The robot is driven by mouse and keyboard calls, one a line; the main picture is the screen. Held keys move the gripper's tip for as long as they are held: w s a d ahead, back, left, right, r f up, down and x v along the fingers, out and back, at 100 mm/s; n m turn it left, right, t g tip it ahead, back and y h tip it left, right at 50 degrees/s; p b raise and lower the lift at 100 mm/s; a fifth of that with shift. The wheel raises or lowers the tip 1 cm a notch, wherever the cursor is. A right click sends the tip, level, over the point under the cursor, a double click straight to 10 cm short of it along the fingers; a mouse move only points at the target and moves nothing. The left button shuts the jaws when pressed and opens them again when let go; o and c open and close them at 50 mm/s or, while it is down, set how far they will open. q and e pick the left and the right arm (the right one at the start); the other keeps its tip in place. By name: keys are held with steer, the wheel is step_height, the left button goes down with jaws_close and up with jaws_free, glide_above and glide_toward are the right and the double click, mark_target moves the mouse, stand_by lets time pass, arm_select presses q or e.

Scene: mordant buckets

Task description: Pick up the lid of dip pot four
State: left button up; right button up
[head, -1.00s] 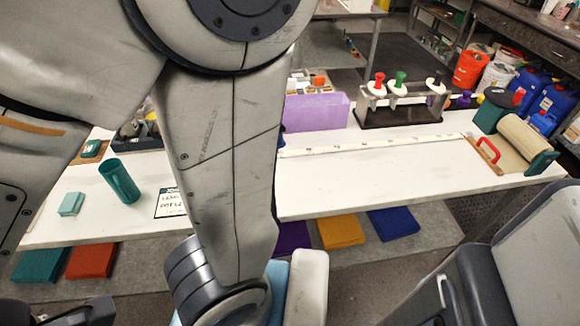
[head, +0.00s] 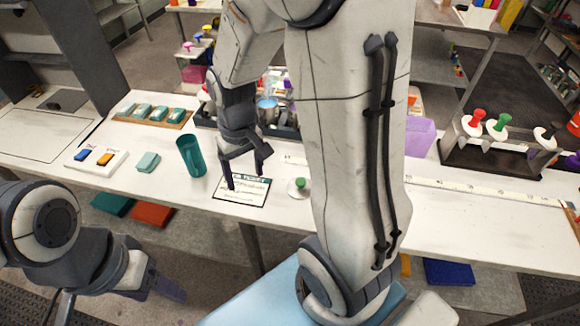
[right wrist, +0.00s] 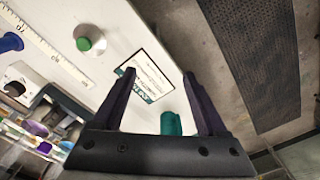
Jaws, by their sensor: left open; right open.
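A lid with a green knob on a white disc (head: 301,188) lies on the white table, right of a printed card; it also shows in the right wrist view (right wrist: 84,43). My right gripper (head: 246,178) is open and empty above the card, left of the lid; its fingers show spread in the right wrist view (right wrist: 160,103). Red (head: 474,120), green (head: 500,122) and black (head: 546,133) knobs stand on a rack at the right. No pot number is readable. My left gripper (head: 163,286) is open, low in front of the table.
The card (head: 240,196) lies near the table's front edge. A teal cup (head: 190,155) stands left of it. A purple block (head: 420,138) stands behind my right arm, which hides the table's middle. A numbered strip (head: 490,190) runs along the table.

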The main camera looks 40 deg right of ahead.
steer(key=w+d+f+m+p, duration=0.1)
steer(key=w+d+f+m, duration=0.15)
steer(key=d, duration=0.75)
steer(key=m, duration=0.3)
glide_toward(301, 181)
step_height(301, 181, down, 3)
steer(key=shift+w+d+f+p, duration=0.1)
steer(key=shift+p, duration=0.6)
steer(key=shift+f+p, duration=1.15)
steer(key=shift+f, duration=1.75)
jaws_close()
steer(key=shift+r, duration=0.2)
